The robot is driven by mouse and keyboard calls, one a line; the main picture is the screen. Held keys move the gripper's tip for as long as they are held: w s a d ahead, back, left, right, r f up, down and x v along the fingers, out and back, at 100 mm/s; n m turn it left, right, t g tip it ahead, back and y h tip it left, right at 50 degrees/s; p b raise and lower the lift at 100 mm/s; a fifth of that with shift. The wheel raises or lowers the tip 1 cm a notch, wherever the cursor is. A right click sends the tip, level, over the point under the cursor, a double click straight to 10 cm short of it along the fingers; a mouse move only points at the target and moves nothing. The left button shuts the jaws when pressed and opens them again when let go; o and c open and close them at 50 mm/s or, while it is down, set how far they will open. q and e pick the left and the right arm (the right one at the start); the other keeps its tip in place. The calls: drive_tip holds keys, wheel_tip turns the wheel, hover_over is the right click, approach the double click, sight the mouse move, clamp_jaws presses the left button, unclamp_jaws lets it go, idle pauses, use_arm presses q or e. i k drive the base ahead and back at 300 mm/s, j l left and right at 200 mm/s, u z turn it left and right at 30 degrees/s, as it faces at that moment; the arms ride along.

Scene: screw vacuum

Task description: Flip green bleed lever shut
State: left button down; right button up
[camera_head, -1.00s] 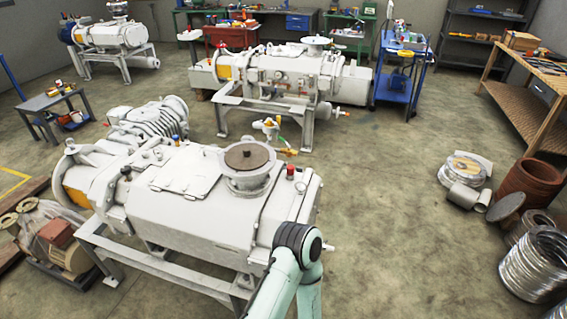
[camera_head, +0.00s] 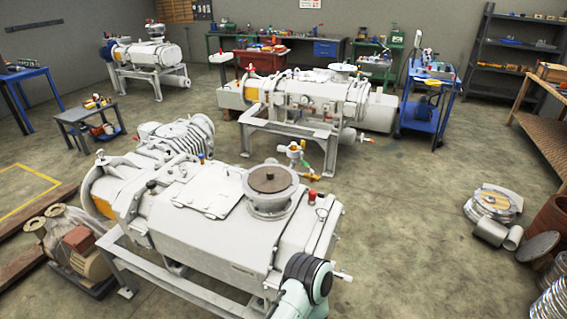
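A small valve assembly (camera_head: 295,152) with brass or yellow parts stands just behind the large white vacuum pump (camera_head: 215,215) in the foreground. A green spot shows low on its right side. It may be the green bleed lever, but it is too small to tell its shape or position. A teal and dark grey link of my own arm shows at the bottom, in front of the pump's right end. Neither gripper is in view.
A second white pump (camera_head: 305,95) on a stand is behind the valve assembly. A blue cart (camera_head: 432,97) stands to its right. Coils and cylinders (camera_head: 492,232) lie at the right. The floor (camera_head: 410,220) between the pumps and these is open.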

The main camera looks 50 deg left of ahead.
sight(312, 171)
drive_tip(key=i+u, duration=0.15)
drive_tip(key=u, duration=0.3)
drive_tip(key=i+l+u, duration=0.15)
drive_tip(key=u, duration=0.25)
drive_tip(key=i+l+u, duration=0.15)
drive_tip(key=u, duration=0.3)
drive_tip(key=i+l+u, duration=0.35)
drive_tip(key=l, duration=0.3)
drive_tip(key=i+l+u, duration=0.2)
drive_tip(key=l, duration=0.15)
drive_tip(key=i+l, duration=0.1)
drive_tip(key=l, duration=0.35)
drive_tip(key=i+l, duration=0.15)
drive_tip(key=l, duration=0.3)
drive_tip(key=i+l+u, duration=0.1)
drive_tip(key=l, duration=0.3)
drive_tip(key=i+l, duration=0.1)
drive_tip(key=l, duration=0.35)
